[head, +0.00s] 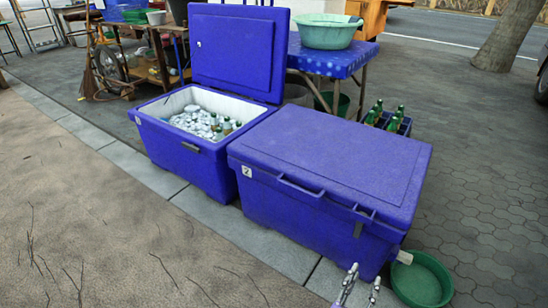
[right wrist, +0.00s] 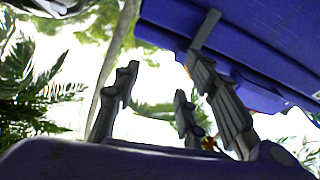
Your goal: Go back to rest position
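My right gripper (head: 362,279) shows at the bottom edge of the head view, in front of the closed blue cooler's near right end. Its grey fingers stand apart with nothing between them; they also show spread in the right wrist view (right wrist: 165,100). The closed blue cooler (head: 330,165) has its lid down and a handle on its front. Its blue body fills the upper right of the right wrist view (right wrist: 250,40). The open blue cooler (head: 190,160) stands behind it to the left, lid raised, holding ice and several bottles. My left gripper is out of view.
A green basin (head: 421,282) lies on the ground close right of my right gripper. A crate of green bottles (head: 388,120) stands behind the closed cooler. A blue table (head: 340,62) bears a light green tub (head: 327,35). The pavement at left (head: 90,220) is clear.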

